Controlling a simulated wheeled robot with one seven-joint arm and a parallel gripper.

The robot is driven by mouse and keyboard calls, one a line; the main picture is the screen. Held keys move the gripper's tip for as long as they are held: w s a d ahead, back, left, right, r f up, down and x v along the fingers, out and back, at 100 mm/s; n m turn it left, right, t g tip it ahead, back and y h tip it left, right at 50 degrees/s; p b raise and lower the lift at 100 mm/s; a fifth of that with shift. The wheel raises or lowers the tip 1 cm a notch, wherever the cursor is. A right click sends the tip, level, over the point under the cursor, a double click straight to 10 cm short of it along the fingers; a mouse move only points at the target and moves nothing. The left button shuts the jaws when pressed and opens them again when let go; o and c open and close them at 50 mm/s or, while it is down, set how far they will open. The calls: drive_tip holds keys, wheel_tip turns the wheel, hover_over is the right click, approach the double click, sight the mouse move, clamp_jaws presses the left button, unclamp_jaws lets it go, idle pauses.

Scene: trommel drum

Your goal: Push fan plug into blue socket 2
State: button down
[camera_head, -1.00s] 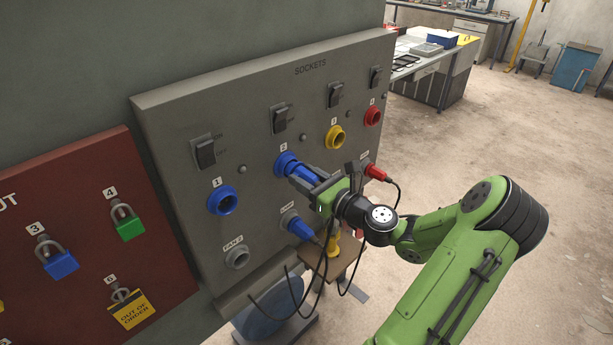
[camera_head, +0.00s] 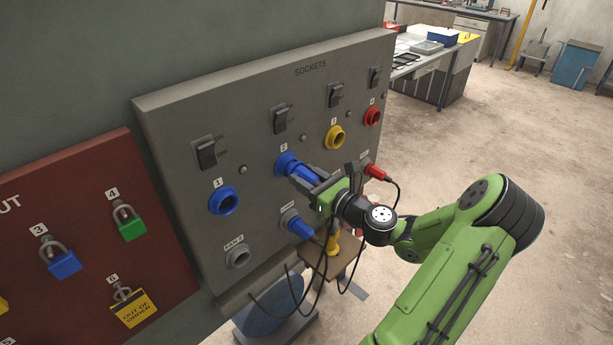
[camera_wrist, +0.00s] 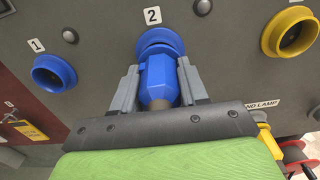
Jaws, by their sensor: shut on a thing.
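The blue fan plug (camera_wrist: 158,78) is between the fingers of my gripper (camera_wrist: 157,88), which is shut on it. Its front end is at blue socket 2 (camera_wrist: 160,41), lined up with it and apparently in its mouth. How deep it sits cannot be told. In the head view, blue socket 2 (camera_head: 285,160) is on the grey panel, with the plug (camera_head: 303,173) and my gripper (camera_head: 322,186) in front of it.
Blue socket 1 (camera_head: 224,201) is to the left, yellow socket 3 (camera_head: 335,136) and red socket 4 (camera_head: 372,116) to the right. Another blue plug (camera_head: 299,227) and a red plug (camera_head: 375,172) sit in lower holders. Cables hang below my gripper.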

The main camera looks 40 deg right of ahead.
drive_tip(key=shift+w, duration=0.4)
drive_tip(key=c, duration=0.5)
unclamp_jaws()
drive_tip(key=shift+s, duration=0.1)
drive_tip(key=s, duration=1.5)
drive_tip(key=shift+s+d, duration=0.2)
drive_tip(key=shift+s, duration=0.1)
